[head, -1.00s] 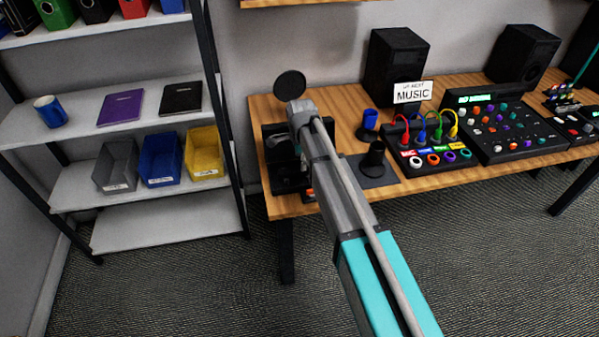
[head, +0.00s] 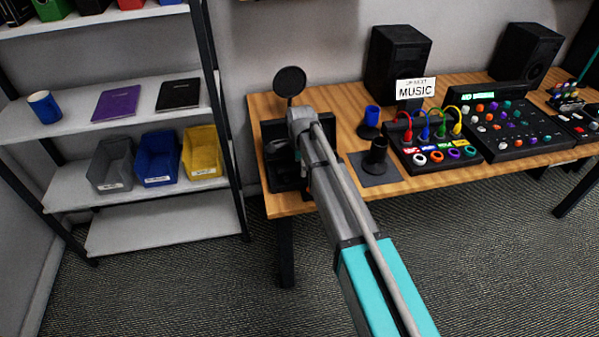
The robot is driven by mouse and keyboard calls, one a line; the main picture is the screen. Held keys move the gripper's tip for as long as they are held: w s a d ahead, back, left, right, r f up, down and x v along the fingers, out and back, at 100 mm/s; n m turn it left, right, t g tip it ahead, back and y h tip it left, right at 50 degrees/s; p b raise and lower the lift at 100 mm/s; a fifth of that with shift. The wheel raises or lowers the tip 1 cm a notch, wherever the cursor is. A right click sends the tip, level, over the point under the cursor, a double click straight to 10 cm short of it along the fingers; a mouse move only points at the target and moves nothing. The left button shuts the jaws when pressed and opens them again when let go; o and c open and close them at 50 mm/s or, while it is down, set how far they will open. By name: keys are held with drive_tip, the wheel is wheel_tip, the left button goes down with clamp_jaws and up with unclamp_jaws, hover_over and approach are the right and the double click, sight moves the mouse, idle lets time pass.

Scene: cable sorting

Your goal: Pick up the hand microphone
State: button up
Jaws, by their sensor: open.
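My gripper (head: 296,178) is at the left end of the table, below my grey wrist, dark against a black tray (head: 268,160). My own arm covers much of it, and its fingertips are hard to make out. It is open. I cannot clearly pick out the hand microphone. A blue-topped cylinder (head: 373,115) stands upright in a dark base right of my wrist, apart from it. A black upright cylinder (head: 378,150) stands on a dark mat (head: 388,178) nearer the front edge. Anything in the tray under my gripper is mostly hidden.
A round black disc (head: 290,82) stands behind my wrist. A sign reading MUSIC (head: 416,91), a cable box (head: 430,157), a mixer (head: 515,128) and two speakers (head: 397,65) fill the table (head: 340,100) to the right. A shelf (head: 75,130) with bins stands left.

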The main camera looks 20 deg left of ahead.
drive_tip(key=shift+f, duration=0.35)
idle(0.4)
clamp_jaws()
